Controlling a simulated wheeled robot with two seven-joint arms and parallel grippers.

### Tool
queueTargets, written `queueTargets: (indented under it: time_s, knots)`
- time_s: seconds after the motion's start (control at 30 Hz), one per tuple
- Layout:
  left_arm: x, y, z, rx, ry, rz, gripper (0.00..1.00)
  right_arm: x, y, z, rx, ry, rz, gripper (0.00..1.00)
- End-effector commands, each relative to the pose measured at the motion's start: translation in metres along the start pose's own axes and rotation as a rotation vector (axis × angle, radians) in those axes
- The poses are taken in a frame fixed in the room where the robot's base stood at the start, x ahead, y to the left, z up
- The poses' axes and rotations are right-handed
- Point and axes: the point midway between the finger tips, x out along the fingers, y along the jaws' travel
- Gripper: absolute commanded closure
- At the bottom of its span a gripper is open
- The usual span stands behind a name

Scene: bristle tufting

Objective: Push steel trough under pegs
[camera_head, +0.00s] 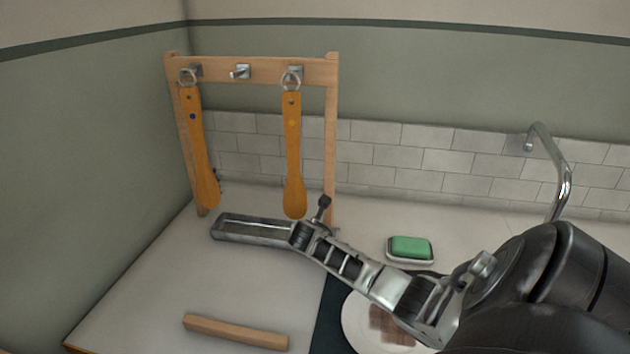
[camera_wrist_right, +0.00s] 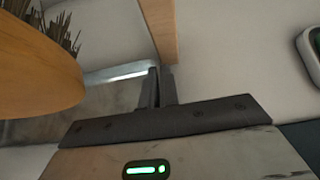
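The steel trough (camera_head: 255,238) is a long, shallow metal tray on the counter, below and in front of the wooden peg rack (camera_head: 265,72). It also shows at the left of the right wrist view (camera_wrist_right: 115,73). The rack has three metal pegs; the middle peg (camera_head: 240,72) is bare. A left brush (camera_head: 199,150) and a right brush (camera_head: 293,150) hang by rings from the outer pegs. My right gripper (camera_head: 300,235) is at the trough's right end, its fingers (camera_wrist_right: 158,85) together; I cannot tell whether they touch it. My left gripper is out of view.
A wooden bar (camera_head: 235,332) lies on the front counter. A green soap block in a dish (camera_head: 410,249), a white plate (camera_head: 355,325) and a curved metal tap (camera_head: 562,180) are to the right. The left wall borders the counter. The counter between the trough and bar is clear.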

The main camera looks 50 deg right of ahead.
Motion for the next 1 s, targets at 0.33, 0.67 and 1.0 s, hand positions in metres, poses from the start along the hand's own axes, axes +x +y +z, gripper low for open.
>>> queueTargets:
  time_s: [0.33, 0.67, 1.0]
  knots:
    - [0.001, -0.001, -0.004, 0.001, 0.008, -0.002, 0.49, 0.001, -0.001, 0.001, 0.001, -0.001, -0.001, 0.86]
    - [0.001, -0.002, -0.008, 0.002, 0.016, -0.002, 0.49, 0.000, 0.000, 0.001, 0.001, 0.000, 0.000, 0.72]
    - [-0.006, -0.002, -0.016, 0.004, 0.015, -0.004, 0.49, -0.044, 0.000, 0.002, -0.001, -0.001, 0.003, 0.72]
